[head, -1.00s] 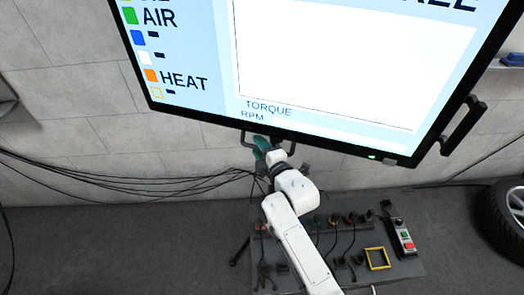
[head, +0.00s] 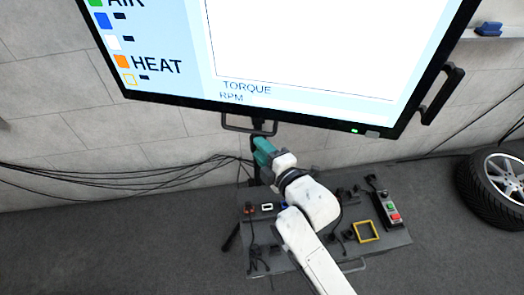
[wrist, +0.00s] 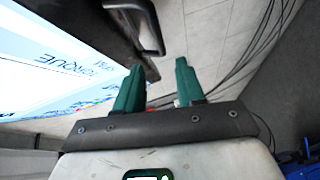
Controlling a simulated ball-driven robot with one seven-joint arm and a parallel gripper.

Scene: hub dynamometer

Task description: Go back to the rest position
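My gripper (head: 262,146) has teal fingers and sits just below the lower edge of the big screen (head: 240,101), near the black handle (head: 236,126) under it. In the wrist view the two fingers of my gripper (wrist: 159,70) stand apart with a clear gap and nothing between them. The black handle also shows in the wrist view (wrist: 152,30), beyond the left finger. My white arm reaches up from the lower right of the head view.
A grey board (head: 335,254) with cables, a yellow square frame (head: 367,231) and a button box (head: 388,209) lies below my arm. A wheel (head: 497,188) stands at the right. Black cables (head: 130,183) hang along the wall. The floor at left is clear.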

